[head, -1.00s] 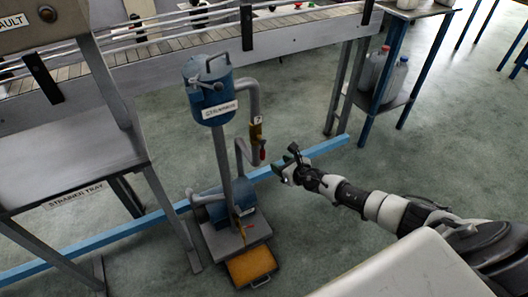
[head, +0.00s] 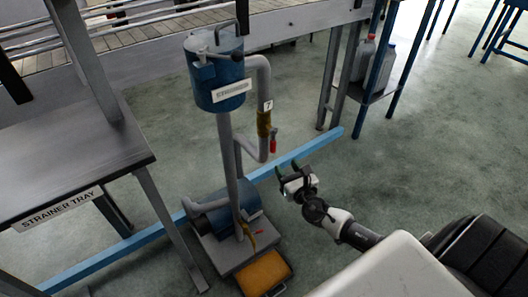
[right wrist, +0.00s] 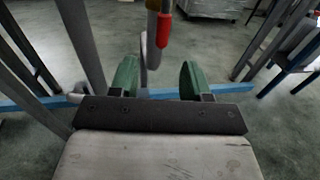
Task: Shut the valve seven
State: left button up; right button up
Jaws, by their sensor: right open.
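Valve seven is a brass valve (head: 264,123) on the grey pipe beside the blue strainer, with a tag marked 7 (head: 268,105) above it. Its red handle (head: 273,145) hangs down, roughly along the pipe. My right gripper (head: 288,168) is open and empty, below and to the right of the handle, apart from it. In the right wrist view the red handle (right wrist: 164,30) is ahead of the gap between the green fingers (right wrist: 158,78), near the top edge. My left gripper is not in view.
The blue strainer (head: 215,85) stands on a post over a pump (head: 232,205) with another, lower valve lever. An orange tray (head: 264,274) lies on the floor. The strainer tray table (head: 75,165) is at left. A blue floor rail (head: 295,156) runs behind.

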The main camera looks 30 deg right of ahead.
aim_at(274, 149)
jog(key=w, duration=0.3)
jog(key=w+d+b, duration=0.1)
jog(key=w, duration=0.5)
jog(key=shift+w+d+b, duration=0.2)
jog(key=shift+w+b, duration=0.15)
jog(key=shift+w, duration=0.4)
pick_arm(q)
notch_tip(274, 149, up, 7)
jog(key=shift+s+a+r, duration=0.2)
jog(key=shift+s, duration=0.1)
pick_arm(e)
grip_shut()
